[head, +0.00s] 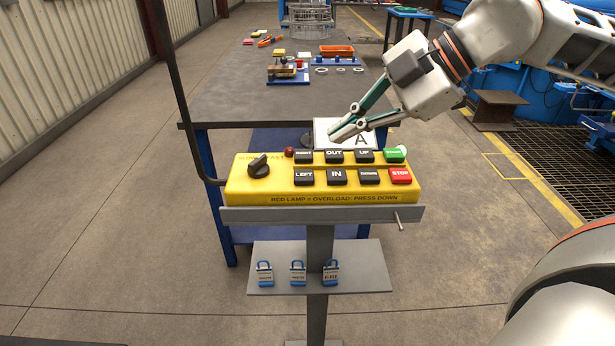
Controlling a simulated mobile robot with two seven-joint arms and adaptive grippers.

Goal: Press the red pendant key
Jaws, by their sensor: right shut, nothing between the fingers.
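The yellow pendant box (240,190) rests on a grey stand in the middle of the head view. Its red key (401,176), marked STOP, is at the right end of the front row. A green key (394,155) is behind it, with black keys to the left. A dark red lamp (289,152) and a black knob (258,166) are on the left part. My right gripper (333,137) is shut and empty, pointing left above the back row of keys, near the OUT and UP keys. It appears apart from the red key. My left gripper is not in view.
A grey-topped table (225,107) stands behind the pendant, with an orange tray (337,50) and small parts on it. A white card marked A (361,141) is behind the keys. A lower shelf (360,275) holds three blue padlocks. A black cable rises at left.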

